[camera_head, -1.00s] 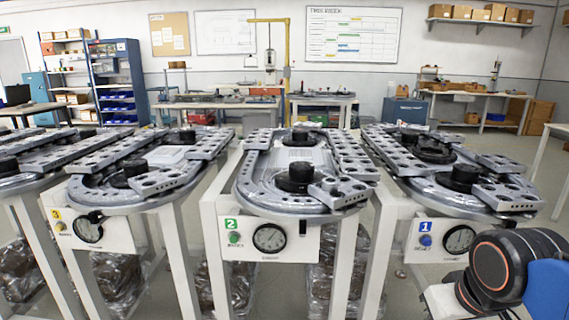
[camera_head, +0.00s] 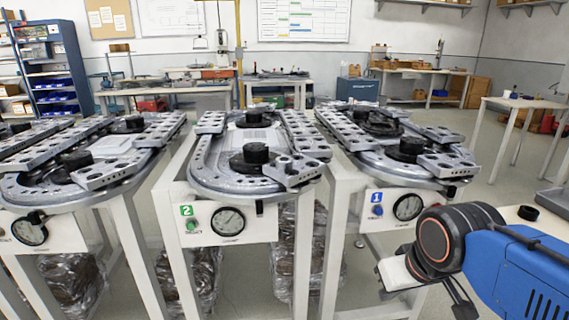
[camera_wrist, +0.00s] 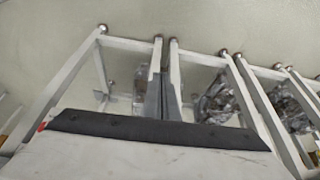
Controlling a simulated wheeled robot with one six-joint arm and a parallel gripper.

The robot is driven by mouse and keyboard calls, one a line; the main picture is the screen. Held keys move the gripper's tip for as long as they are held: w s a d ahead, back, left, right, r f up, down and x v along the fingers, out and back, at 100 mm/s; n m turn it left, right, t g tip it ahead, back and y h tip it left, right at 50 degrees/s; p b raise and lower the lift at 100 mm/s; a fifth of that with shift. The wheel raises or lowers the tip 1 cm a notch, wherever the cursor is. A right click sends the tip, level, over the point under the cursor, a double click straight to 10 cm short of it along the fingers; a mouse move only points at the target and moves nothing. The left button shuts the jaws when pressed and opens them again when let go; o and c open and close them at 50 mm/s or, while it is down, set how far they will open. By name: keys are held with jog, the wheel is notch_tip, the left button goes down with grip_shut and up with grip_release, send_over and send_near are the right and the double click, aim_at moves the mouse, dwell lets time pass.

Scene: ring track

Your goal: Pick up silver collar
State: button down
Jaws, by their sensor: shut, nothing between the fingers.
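I cannot make out a silver collar in either view. My gripper shows in the wrist view (camera_wrist: 164,95) as two grey fingers close together with nothing between them. Its tips point at the floor and the white table legs.
Ring track 2 (camera_head: 205,180) stands in the middle, with ring track 1 (camera_head: 375,157) to its right and another ring track (camera_head: 55,193) to its left. A black ring (camera_head: 528,213) lies on a table at the right. Floor is open at the right.

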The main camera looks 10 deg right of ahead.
jog(key=c, duration=2.5)
grip_release()
jog(key=o, duration=0.5)
jog(key=shift+r, duration=0.1)
jog(key=o, duration=0.9)
jog(key=r, duration=0.1)
jog(key=w+r, duration=0.1)
jog(key=w+r+n, duration=0.1)
jog(key=shift+a, duration=0.3)
notch_tip(320, 180, up, 35)
jog(key=n+g, duration=0.5)
jog(key=n, duration=1.5)
send_over(285, 159)
notch_tip(285, 159, down, 17)
jog(key=shift+f, duration=0.1)
